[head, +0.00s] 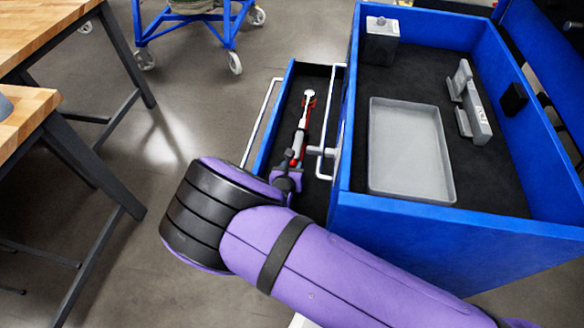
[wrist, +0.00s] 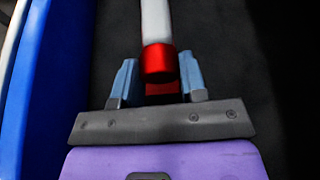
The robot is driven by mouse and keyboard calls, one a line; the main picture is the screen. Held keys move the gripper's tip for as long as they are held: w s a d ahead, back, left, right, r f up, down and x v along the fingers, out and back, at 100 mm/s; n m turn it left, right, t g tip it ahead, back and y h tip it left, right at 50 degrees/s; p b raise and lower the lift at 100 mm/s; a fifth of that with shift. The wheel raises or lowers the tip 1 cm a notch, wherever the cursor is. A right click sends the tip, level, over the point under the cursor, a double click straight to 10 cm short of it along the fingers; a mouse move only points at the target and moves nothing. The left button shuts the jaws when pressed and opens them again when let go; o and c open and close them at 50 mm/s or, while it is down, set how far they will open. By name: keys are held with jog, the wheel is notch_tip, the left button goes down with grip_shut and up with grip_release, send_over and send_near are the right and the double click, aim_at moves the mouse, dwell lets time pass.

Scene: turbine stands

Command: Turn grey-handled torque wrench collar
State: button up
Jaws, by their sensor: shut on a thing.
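The torque wrench (head: 302,122) lies lengthwise in the open drawer, with a light grey shaft and red parts. In the wrist view its pale shaft (wrist: 156,20) runs up from a red collar (wrist: 159,58). My gripper (head: 290,160) reaches down into the drawer at the near end of the wrench. In the wrist view my gripper (wrist: 158,78) has one blue-grey finger on each side of the red part, shut on the wrench. The wrench's near end is hidden by my gripper and wrist. Its handle colour is hard to tell.
The blue-sided drawer (head: 264,150) has a white rail handle (head: 262,122) and stands out from the blue cabinet (head: 345,200). Wooden tables stand at left.

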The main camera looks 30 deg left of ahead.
jog(key=shift+a+n+t+h, duration=0.1)
jog(key=shift+n+t+h, duration=0.2)
jog(key=shift+n+h, duration=0.55)
jog(key=shift+s+f+n+t+h, duration=0.1)
jog(key=shift+n+t+h, duration=0.4)
jog(key=shift+n, duration=1.05)
jog(key=o, duration=0.9)
